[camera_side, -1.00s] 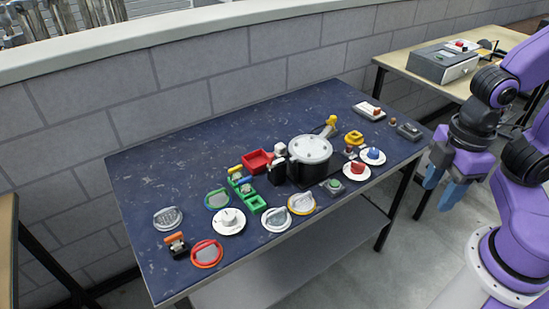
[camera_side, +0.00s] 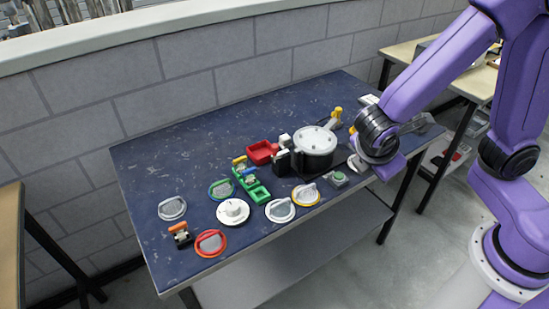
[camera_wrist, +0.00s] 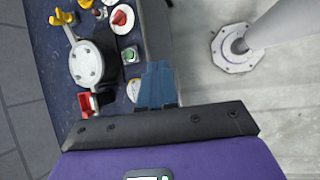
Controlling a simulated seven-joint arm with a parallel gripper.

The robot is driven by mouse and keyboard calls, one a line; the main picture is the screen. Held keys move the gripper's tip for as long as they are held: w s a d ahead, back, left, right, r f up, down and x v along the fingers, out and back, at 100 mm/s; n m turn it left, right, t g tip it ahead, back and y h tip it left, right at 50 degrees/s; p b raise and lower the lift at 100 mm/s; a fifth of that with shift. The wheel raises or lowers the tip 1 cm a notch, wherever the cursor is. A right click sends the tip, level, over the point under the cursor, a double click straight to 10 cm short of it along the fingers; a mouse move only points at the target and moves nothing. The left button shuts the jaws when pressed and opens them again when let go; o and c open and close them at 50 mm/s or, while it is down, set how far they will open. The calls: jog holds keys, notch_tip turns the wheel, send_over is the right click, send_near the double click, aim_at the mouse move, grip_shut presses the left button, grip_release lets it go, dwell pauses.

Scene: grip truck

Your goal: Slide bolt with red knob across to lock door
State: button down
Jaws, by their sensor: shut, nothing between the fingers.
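I cannot pick out the bolt with the red knob for certain. A red knob on a white round plate (camera_wrist: 121,19) shows at the top of the wrist view; whether it is the bolt I cannot tell. In the side view, my arm covers the table's right end, where red-knobbed parts stood earlier. My gripper (camera_wrist: 157,70) shows in the wrist view with its blue fingers together and nothing between them. It is over the table's front edge, apart from the red knob. In the side view its fingers are hidden or not distinct.
The dark blue table (camera_side: 200,155) holds a lidded pot (camera_side: 315,142), a red bin (camera_side: 262,152), green trays (camera_side: 258,193), a green button (camera_side: 339,178) and several round dials near the front. The back left of the table is clear. A wall runs behind it.

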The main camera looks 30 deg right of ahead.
aim_at(276, 150)
jog(key=w+a+f+n+t+h, duration=0.2)
jog(key=w+a+f+n+t, duration=0.4)
jog(key=a, duration=0.2)
jog(key=w+a+f+n+t+h, duration=0.2)
jog(key=w+a+f+n+t, duration=0.4)
jog(key=a, duration=0.3)
jog(key=shift+w, duration=0.45)
jog(key=shift+f, duration=0.1)
jog(key=x, duration=1.4)
jog(key=shift+d, duration=0.1)
jog(key=shift+d, duration=1.6)
